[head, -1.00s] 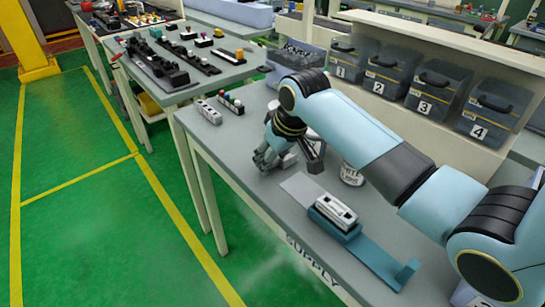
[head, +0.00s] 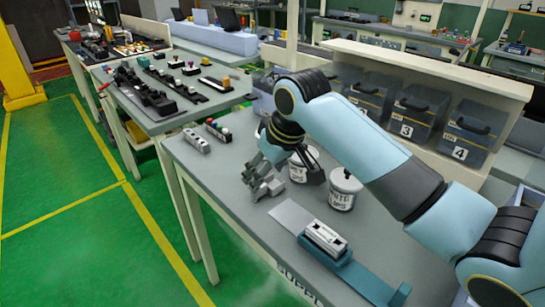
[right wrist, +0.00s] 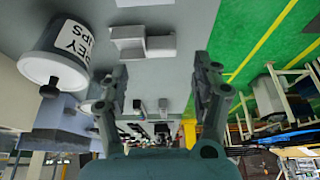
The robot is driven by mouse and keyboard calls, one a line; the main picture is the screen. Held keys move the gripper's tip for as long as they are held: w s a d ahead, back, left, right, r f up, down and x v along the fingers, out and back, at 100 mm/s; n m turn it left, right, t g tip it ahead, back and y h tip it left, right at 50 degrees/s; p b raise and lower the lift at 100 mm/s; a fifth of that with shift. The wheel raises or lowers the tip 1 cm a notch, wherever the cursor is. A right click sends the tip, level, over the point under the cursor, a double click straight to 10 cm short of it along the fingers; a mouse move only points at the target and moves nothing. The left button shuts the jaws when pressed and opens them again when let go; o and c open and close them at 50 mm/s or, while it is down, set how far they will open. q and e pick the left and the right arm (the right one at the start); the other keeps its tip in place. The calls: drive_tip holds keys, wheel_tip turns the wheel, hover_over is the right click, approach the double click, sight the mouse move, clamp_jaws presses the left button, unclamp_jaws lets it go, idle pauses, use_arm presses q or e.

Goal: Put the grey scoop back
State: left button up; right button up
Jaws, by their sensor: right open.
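The grey scoop (head: 268,189) lies on the grey table just below my right gripper (head: 264,168) in the head view. In the right wrist view the scoop (right wrist: 142,43) lies on the tabletop beyond the fingertips, towards the left finger. My right gripper (right wrist: 160,85) is open, with nothing between its fingers. A white tub (head: 300,168) stands close behind the gripper; in the right wrist view the tub's label (right wrist: 73,42) is partly cut off. A second tub (head: 344,188), seemingly labelled for white clips, stands to its right. My left gripper is not in view.
A teal fixture (head: 355,272) holding a white part (head: 325,238) is at the table's front. Numbered grey bins (head: 412,113) line the back. Two small clip strips (head: 196,141) (head: 217,131) lie at the table's left end. Another bench (head: 180,125) stands beyond it.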

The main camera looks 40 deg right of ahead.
drive_tip(key=v, duration=0.6)
idle(0.4)
